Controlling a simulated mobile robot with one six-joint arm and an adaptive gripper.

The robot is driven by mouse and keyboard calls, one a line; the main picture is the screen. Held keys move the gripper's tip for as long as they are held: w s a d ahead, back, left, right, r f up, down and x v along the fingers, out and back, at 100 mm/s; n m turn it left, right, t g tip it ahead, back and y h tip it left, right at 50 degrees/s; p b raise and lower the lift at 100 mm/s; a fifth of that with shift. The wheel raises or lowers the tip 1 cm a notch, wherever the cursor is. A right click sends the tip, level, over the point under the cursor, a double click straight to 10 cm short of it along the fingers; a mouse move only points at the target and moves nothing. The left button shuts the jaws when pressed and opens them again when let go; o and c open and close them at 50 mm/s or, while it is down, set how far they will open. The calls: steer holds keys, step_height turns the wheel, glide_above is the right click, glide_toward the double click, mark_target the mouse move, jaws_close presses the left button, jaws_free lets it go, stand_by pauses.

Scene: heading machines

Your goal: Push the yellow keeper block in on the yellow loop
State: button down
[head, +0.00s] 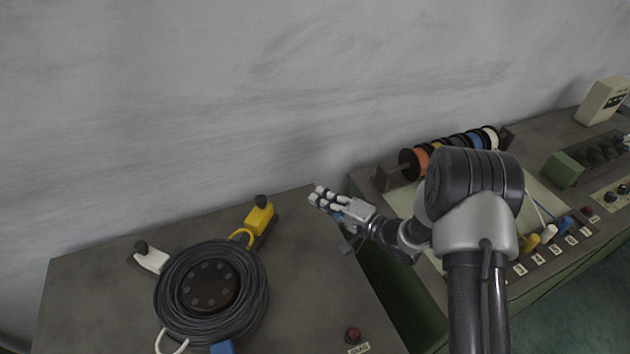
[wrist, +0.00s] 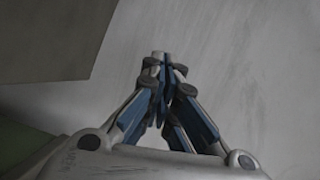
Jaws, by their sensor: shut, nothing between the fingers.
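The yellow keeper block (head: 260,217) with a black knob on top sits near the back edge of the left table, on a dark base. The yellow loop (head: 241,236) is a short strap between the block and the coil of dark cable; how far the block sits in on it is too small to tell. My gripper (head: 315,197) is to the right of the block, above the table's right back corner, apart from it and pointing left. In the wrist view my gripper (wrist: 160,62) is shut and empty, its fingertips together in front of the grey wall.
The dark cable coil (head: 256,300) lies on the left table (head: 310,300). A white block (head: 151,258) with a black knob stands to its left, a blue one (head: 222,347) in front. A red button (head: 352,335) is near the front. A spool rack (head: 385,180) stands on the right bench.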

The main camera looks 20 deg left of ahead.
mark_target(259, 204)
steer(key=s+a+f+b, duration=0.1)
steer(key=a+b, duration=0.2)
steer(key=a, duration=0.8)
steer(key=shift+a+f+g+y+b, duration=0.2)
steer(key=shift+g+y+b, duration=0.1)
steer(key=shift+y+b, duration=0.1)
steer(key=shift+s, duration=0.1)
steer(key=s, duration=0.2)
steer(key=s+p, duration=0.1)
steer(key=s, duration=0.2)
steer(key=shift+s+a+p, duration=0.25)
steer(key=shift+s+p, duration=0.1)
steer(key=shift+s, duration=0.05)
